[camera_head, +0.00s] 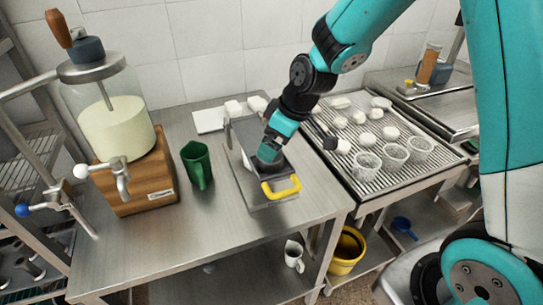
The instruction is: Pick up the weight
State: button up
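My gripper (268,153) points down over a grey metal tray (262,203) on the steel table. A dark grey object (281,168), possibly the weight, shows under and beside the fingers. The gripper hides much of it, so I cannot tell its full shape or whether the fingers touch it. The finger gap is not clear in this small view. A yellow handle (281,188) is at the near end of the tray, just below the gripper.
A green jug (197,165) and a glass jar on a wooden stand (138,185) are to the left. White blocks (233,108) lie behind. A ribbed drain tray (390,170) at right holds white perforated baskets (394,154) and white pieces. The table's front left is bare.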

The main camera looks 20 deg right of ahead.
jog(key=x, duration=0.3)
jog(key=p+x, duration=0.1)
jog(key=shift+a, duration=0.3)
jog(key=shift+c, duration=0.3)
jog(key=c, duration=1.4)
jog(key=shift+w, duration=0.1)
jog(key=c, duration=0.3)
jog(key=shift+r, duration=0.1)
